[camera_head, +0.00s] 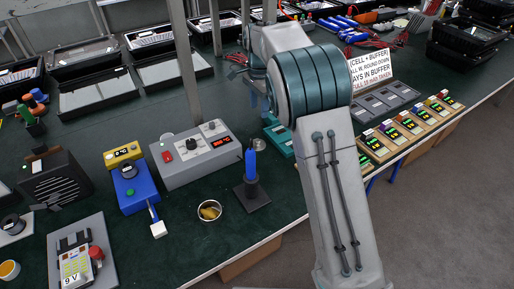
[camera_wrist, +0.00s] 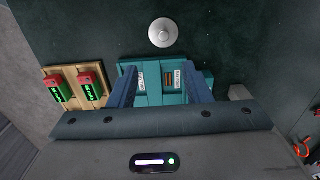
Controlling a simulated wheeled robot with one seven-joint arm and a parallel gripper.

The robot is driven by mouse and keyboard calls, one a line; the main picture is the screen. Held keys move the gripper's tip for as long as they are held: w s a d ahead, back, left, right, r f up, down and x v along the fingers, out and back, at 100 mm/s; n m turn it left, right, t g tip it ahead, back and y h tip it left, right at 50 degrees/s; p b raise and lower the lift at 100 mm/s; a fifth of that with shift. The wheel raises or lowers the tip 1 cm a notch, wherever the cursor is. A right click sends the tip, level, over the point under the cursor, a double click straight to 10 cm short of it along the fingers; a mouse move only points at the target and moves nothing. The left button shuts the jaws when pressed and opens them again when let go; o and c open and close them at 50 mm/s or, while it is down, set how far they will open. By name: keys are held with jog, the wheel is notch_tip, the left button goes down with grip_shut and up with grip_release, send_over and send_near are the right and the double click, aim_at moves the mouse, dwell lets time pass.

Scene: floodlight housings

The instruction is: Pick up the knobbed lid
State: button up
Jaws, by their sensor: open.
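The knobbed lid (camera_wrist: 163,32) is a small round silvery disc with a bright knob at its centre. It lies on the dark green surface at the top middle of the wrist view. My gripper (camera_wrist: 159,70) is open, with its two blue fingers spread and nothing held between them. The lid is beyond the fingertips in the picture, roughly centred between them and apart from them.
A teal box (camera_wrist: 154,99) with labelled parts shows between and behind my fingers. A wooden holder (camera_wrist: 76,72) with red and green meters is left of it. The surface around the lid is clear. A blue tool stand (camera_head: 252,195) and grey power supply (camera_head: 196,155) stand left of my arm.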

aim_at(258, 140)
jog(key=f, duration=1.4)
jog(key=shift+w+a+f, duration=0.2)
jog(key=shift+w+a, duration=0.05)
jog(key=shift+w, duration=0.05)
grip_shut()
